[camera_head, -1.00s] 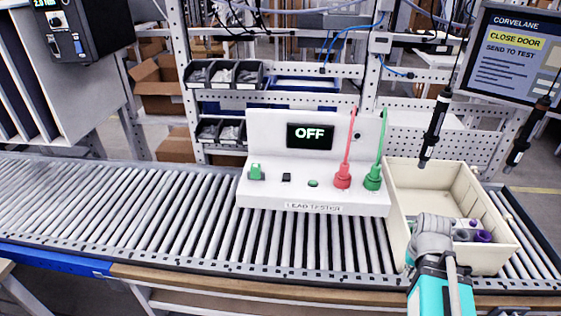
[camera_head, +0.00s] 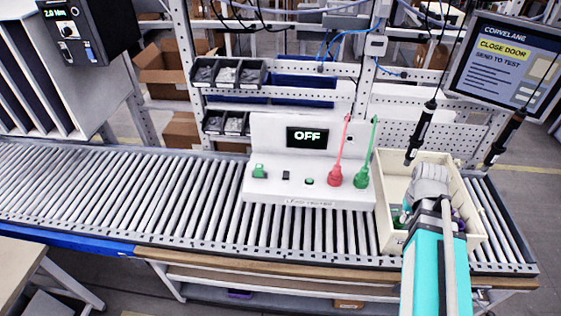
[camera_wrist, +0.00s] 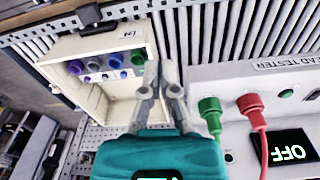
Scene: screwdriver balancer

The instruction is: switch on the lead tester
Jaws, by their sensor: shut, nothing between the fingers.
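The white lead tester (camera_head: 318,198) stands on the roller conveyor, its screen (camera_head: 307,136) reading OFF. Along its ledge are a green connector (camera_head: 259,171), a small black switch (camera_head: 286,175), a green button (camera_head: 309,181), a red plug (camera_head: 335,177) and a green plug (camera_head: 361,177) with leads going up. In the wrist view the tester is upside down at the right, with the green plug (camera_wrist: 209,108) nearest my gripper (camera_wrist: 162,66). My gripper is shut and empty, beside the tester over the bin side.
A cream bin (camera_head: 399,172) with several coloured round pieces stands right of the tester. Two dark hanging screwdrivers (camera_head: 419,133) (camera_head: 501,141) hang over the right side. A monitor (camera_head: 508,66) stands behind. The conveyor left of the tester is clear.

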